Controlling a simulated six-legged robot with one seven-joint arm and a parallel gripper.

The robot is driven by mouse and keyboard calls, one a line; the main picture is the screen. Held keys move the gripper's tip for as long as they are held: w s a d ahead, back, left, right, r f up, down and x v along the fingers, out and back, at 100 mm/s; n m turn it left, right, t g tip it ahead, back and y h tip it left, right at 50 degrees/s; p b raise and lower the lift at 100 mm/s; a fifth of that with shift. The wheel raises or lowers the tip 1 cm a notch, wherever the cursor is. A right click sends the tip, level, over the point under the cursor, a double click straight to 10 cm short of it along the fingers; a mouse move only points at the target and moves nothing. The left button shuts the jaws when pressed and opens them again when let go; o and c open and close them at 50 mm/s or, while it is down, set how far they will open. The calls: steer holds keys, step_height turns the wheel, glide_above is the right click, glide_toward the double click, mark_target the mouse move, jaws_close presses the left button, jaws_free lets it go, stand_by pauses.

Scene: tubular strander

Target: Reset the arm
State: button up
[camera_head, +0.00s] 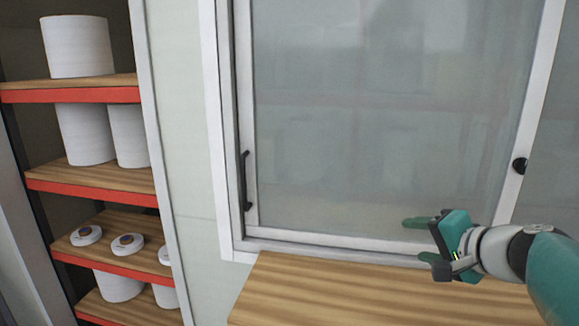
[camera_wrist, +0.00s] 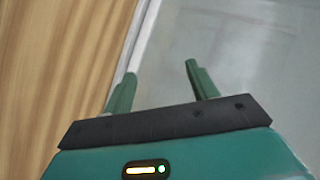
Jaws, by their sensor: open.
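My gripper (camera_head: 418,240) is at the right of the head view, in front of the lower part of a framed glass window and above a wooden ledge. Its green fingers point left and stand apart with nothing between them. In the wrist view my gripper (camera_wrist: 158,85) also shows two separate green fingers. The glass pane (camera_wrist: 255,50) and its pale frame lie beyond them, with wood at the left. My teal and white arm reaches in from the right edge of the head view.
The window (camera_head: 370,110) has a black handle (camera_head: 246,182) at its left and a black knob (camera_head: 519,165) at its right. A wooden ledge (camera_head: 330,292) runs below it. At the left, a shelf unit (camera_head: 90,186) holds white cylinders (camera_head: 77,46) and small round white pieces (camera_head: 127,244).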

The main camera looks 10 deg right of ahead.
steer(key=s+a+f+n+g+h, duration=0.3)
steer(key=s+a+f+n+g, duration=0.3)
steer(key=s+a+f+n, duration=0.5)
steer(key=s+a+f, duration=0.1)
steer(key=s+a, duration=0.2)
steer(key=shift+s+f+g+h, duration=0.25)
steer(key=shift+g+h, duration=0.05)
steer(key=shift+g, duration=0.1)
